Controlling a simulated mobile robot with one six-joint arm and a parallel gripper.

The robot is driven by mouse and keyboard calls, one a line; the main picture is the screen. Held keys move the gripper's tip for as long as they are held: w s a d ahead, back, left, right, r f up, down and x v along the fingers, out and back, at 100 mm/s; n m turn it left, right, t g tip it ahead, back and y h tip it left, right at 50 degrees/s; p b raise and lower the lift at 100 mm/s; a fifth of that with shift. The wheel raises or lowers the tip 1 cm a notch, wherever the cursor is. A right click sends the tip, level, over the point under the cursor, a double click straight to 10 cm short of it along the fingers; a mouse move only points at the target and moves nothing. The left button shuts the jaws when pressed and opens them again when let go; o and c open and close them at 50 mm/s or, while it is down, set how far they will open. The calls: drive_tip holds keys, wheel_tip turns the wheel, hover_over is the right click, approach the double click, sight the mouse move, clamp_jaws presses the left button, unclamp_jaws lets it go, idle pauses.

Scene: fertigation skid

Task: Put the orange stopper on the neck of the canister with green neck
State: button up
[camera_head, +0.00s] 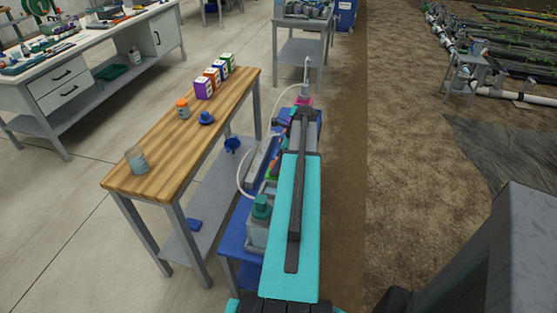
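My teal and dark arm stretches up the middle of the picture, over the blue skid bench (234,240). The fingers of my gripper cannot be made out; the arm hides that area. A grey canister (257,236) with a teal-green top (261,207) stands on the bench just left of my arm. Small green and red parts show behind it, mostly covered by the arm, so I cannot tell which canister neck is green. An orange cap-like piece (182,103) sits on a small jar (184,112) on the wooden table. No separate orange stopper is clearly visible.
A white hose (240,175) loops beside my arm. A pink-topped item (304,100) stands at the far end.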

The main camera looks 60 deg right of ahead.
drive_tip(key=b+v, duration=0.1)
drive_tip(key=v, duration=1.2)
drive_tip(key=shift+r, duration=0.25)
drive_tip(key=shift+s+d, duration=0.1)
drive_tip(key=shift+s, duration=0.05)
idle(0.6)
